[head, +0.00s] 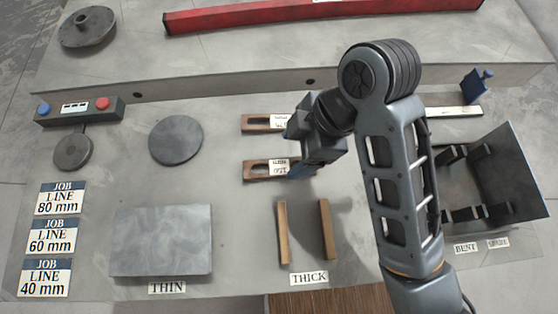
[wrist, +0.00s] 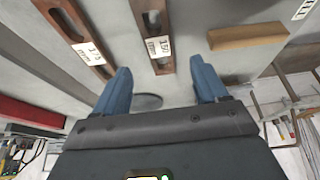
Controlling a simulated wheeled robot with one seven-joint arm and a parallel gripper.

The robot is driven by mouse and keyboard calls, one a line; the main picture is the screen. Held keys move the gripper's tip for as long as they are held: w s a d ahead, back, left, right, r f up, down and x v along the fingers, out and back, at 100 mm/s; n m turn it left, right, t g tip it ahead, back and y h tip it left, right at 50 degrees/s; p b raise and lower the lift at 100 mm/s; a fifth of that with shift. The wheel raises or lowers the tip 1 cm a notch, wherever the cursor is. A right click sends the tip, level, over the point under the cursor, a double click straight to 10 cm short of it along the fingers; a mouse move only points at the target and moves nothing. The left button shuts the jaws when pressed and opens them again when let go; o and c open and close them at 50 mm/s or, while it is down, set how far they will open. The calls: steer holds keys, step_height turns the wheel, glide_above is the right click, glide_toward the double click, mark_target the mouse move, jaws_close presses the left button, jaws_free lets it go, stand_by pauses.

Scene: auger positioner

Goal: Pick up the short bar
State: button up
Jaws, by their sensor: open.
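Two brown slotted bars with white labels lie on the grey bench. The upper one (head: 256,123) and the lower one (head: 256,171) both show in the head view. In the wrist view they are the left bar (wrist: 66,22) and the middle bar (wrist: 150,12). My gripper (head: 292,152) is over the right ends of these bars. In the wrist view its blue fingers (wrist: 160,66) are apart and empty. The middle bar's end shows between the fingertips; contact cannot be told.
Two plain tan bars (head: 283,232) stand near the THICK label (head: 309,278); one also shows in the wrist view (wrist: 262,35). A grey plate (head: 160,240) and disc (head: 175,140) lie left. A dark open bin (head: 512,175) is right. A raised ledge (head: 200,85) runs behind.

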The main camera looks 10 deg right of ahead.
mark_target(280, 166)
steer(key=shift+d+b+x, duration=0.15)
steer(key=shift+b+x, duration=0.95)
steer(key=shift+x, duration=0.05)
steer(key=shift+d+b+x, duration=0.2)
steer(key=shift+b+x, duration=0.85)
steer(key=shift+x, duration=1.2)
steer(key=shift+a+r, duration=0.1)
steer(key=shift+w, duration=0.1)
jaws_close()
